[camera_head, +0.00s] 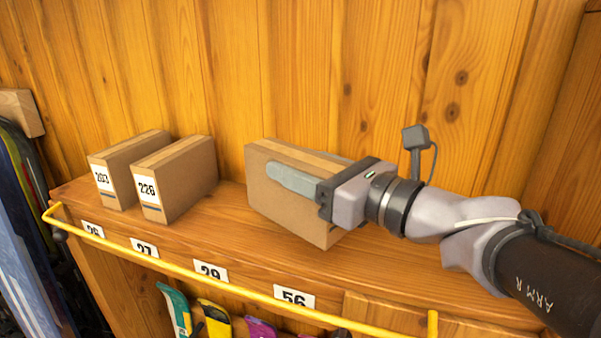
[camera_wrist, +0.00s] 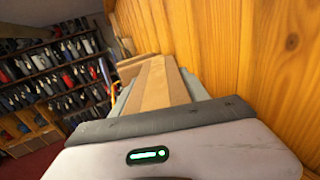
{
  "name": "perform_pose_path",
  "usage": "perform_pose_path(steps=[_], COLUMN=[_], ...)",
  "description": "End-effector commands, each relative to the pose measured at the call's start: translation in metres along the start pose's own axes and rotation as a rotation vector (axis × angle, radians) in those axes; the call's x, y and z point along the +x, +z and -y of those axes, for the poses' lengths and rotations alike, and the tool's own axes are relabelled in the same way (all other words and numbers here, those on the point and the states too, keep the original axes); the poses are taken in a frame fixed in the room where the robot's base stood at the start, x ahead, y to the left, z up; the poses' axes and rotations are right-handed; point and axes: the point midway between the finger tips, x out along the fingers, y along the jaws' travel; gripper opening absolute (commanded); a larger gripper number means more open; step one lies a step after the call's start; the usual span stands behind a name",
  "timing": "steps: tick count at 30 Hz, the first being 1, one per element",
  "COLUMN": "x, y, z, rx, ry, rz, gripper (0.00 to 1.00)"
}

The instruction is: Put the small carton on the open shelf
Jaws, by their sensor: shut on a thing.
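The small carton (camera_head: 285,205) is a brown box with a lighter tape strip along its top.
A plank wall (camera_head: 300,70) closes the back. Colourful items (camera_head: 215,320) show below.

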Motion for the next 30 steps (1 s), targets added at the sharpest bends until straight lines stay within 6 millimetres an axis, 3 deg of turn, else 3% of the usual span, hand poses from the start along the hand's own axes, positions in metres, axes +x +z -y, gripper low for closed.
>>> perform_pose_path(steps=[6,11,22,23,26,30], x=[0.014,0.013,0.013,0.013,0.013,0.013], y=[-0.008,-0.036,-0.043,-0.042,-0.041,-0.041], z=[0.030,0.028,0.028,0.028,0.028,0.028], rx=[0.003,0.001,-0.001,-0.001,-0.001,-0.001], ry=[0.000,0.001,0.001,0.001,0.001,0.001], rz=[-0.001,0.000,0.001,0.001,0.001,0.001], gripper=[0.02,0.02,0.02,0.56,0.74,0.74])
